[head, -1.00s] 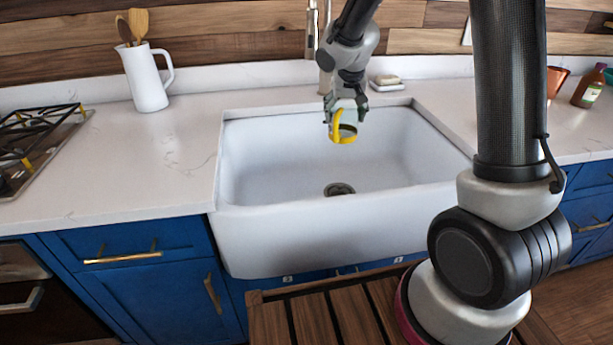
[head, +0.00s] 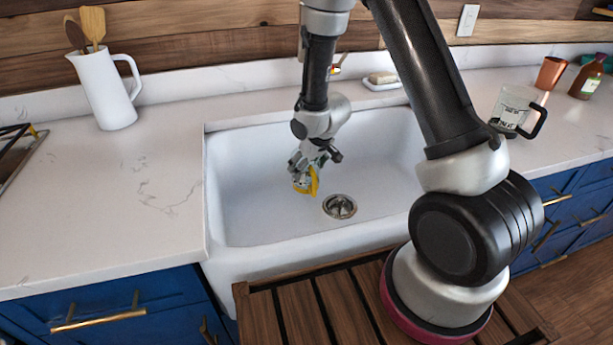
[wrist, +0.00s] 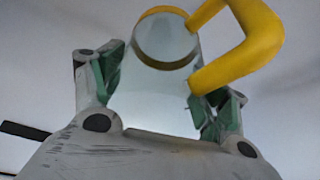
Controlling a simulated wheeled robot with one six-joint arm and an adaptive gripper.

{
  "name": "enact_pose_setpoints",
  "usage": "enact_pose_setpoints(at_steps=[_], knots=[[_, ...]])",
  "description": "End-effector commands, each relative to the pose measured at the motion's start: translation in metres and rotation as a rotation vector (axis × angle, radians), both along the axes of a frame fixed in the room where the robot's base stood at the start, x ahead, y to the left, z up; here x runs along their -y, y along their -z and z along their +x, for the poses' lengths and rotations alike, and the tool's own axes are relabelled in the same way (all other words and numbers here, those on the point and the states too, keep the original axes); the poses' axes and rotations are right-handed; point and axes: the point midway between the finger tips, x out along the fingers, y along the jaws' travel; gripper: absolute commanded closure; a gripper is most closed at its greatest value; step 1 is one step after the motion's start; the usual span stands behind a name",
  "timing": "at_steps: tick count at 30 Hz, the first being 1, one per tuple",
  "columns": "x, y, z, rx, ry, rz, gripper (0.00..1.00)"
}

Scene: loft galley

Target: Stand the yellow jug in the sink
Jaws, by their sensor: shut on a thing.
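The yellow jug (head: 313,183) is a small clear vessel with a yellow handle and rim. It is inside the white sink (head: 240,205), left of the drain. My gripper (head: 307,165) reaches down into the basin from above and is shut on the jug. In the wrist view the jug's clear body (wrist: 150,95) sits between the two green-padded fingers, with its yellow handle (wrist: 255,45) sticking out to the right. The gripper partly hides the jug in the head view. I cannot tell whether its base touches the sink floor.
The metal drain (head: 340,206) is close to the jug's right. A clear measuring jug with a black handle (head: 515,108), a copper cup (head: 550,73) and a brown bottle (head: 587,77) stand on the right counter. A white pitcher of wooden spoons (head: 103,90) stands at left.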

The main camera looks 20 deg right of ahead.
Motion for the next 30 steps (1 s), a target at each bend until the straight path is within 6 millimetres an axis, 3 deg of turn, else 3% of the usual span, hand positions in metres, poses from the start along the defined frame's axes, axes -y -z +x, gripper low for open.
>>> enact_pose_setpoints(at_steps=[6, 19, 20, 22, 30], knots=[[0.000, 0.034, 0.000, -0.003, 0.001, -0.001, 0.51], [0.000, 0.041, 0.000, -0.001, 0.001, 0.000, 0.51], [0.000, 0.041, 0.000, 0.000, 0.001, 0.000, 0.20], [0.000, 0.040, 0.000, 0.000, 0.001, 0.000, 0.07], [0.000, 0.040, 0.000, 0.000, 0.001, 0.000, 0.04]])
